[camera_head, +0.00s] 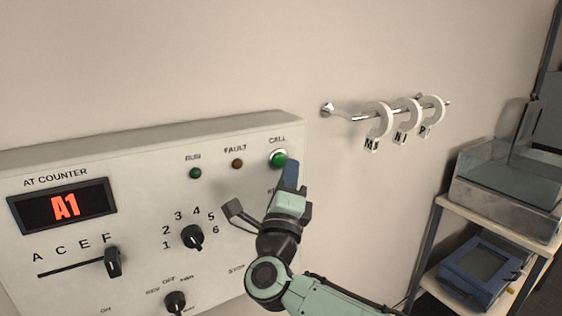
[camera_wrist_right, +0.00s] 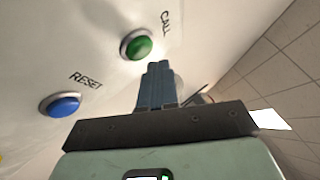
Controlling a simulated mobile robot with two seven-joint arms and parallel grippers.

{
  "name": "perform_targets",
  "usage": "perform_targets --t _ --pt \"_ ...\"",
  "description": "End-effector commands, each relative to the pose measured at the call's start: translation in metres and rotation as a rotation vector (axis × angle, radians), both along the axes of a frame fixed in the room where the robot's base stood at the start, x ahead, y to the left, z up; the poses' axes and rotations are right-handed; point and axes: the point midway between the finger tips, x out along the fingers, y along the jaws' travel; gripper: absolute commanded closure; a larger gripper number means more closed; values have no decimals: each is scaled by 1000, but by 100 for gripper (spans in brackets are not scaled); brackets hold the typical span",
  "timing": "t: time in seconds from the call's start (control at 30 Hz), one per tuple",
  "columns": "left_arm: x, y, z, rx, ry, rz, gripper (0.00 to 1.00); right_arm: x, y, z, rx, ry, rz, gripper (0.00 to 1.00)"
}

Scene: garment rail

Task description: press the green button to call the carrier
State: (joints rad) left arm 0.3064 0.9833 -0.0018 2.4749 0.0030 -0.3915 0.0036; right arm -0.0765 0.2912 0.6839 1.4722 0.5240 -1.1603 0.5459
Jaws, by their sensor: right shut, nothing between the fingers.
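The green CALL button (camera_head: 279,158) is at the upper right of the white control panel (camera_head: 130,155). It also shows in the right wrist view (camera_wrist_right: 137,44), in a pale ring. My right gripper (camera_head: 290,170) is shut and empty, its blue fingers just below and right of the button in the head view. In the right wrist view the closed fingertips (camera_wrist_right: 158,68) point at the button's lower edge; I cannot tell whether they touch it. My left gripper is not in view.
A blue RESET button (camera_wrist_right: 62,104) is near CALL. The panel also has a green RUN lamp (camera_head: 195,173), a FAULT lamp (camera_head: 238,163), a 1–6 knob (camera_head: 193,237) and a slider (camera_head: 113,262). A wall rail (camera_head: 345,114) holds three lettered rings. A shelf (camera_head: 510,233) stands at right.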

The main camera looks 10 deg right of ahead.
Motion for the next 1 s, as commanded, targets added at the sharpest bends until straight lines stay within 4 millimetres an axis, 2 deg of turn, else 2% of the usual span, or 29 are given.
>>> perform_targets --t 1.0 --pt "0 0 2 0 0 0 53 8 3 0 0 0 0 100"
